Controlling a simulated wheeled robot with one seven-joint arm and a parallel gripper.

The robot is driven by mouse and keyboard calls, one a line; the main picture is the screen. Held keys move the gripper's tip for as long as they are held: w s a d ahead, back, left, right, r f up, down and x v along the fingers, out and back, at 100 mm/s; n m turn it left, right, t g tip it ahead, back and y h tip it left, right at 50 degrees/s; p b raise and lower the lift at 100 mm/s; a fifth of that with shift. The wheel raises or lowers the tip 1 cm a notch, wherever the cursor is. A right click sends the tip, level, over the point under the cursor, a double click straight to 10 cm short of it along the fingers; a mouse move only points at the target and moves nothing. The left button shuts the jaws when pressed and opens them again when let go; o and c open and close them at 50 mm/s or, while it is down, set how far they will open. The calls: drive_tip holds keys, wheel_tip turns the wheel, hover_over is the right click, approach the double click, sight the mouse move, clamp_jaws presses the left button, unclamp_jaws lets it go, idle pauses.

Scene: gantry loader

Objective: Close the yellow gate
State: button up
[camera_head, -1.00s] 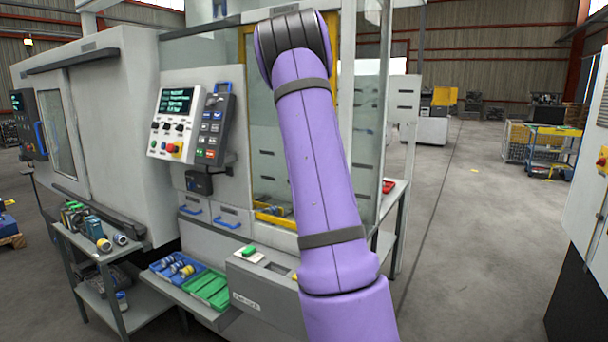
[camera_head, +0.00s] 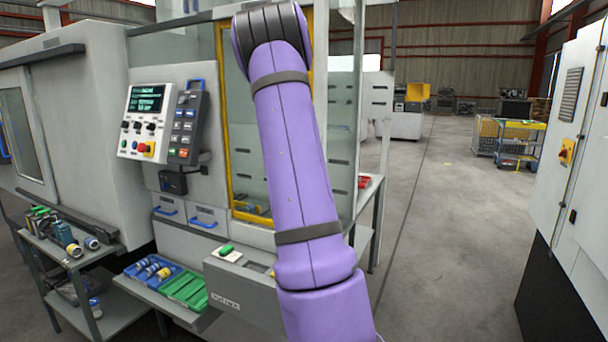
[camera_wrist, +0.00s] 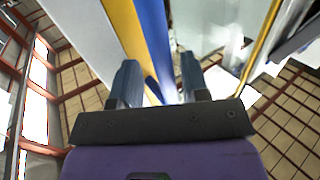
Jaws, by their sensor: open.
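The yellow gate (camera_head: 240,202) is a tall yellow-framed clear panel on the front of the grey machine. My purple arm covers much of its right side in the head view. In the wrist view a yellow upright (camera_wrist: 127,35) runs beside a blue bar (camera_wrist: 156,38), and another thin yellow edge (camera_wrist: 262,48) stands to the right. My gripper (camera_wrist: 158,62) is open. The blue bar appears between its two dark fingers; I cannot tell whether they touch it. The head view hides the gripper behind my arm. How far the gate stands open is unclear.
A control panel (camera_head: 146,122) with a keypad (camera_head: 186,127) is left of the gate. Blue and green trays (camera_head: 185,290) sit low in front, with a small shelf (camera_head: 105,258) at left. A white cabinet (camera_head: 567,140) stands at right. The floor between is free.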

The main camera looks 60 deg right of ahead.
drive_tip(key=shift+a, duration=0.1)
drive_tip(key=v, duration=1)
drive_tip(key=shift+s+a, duration=0.25)
drive_tip(key=shift+s, duration=0.05)
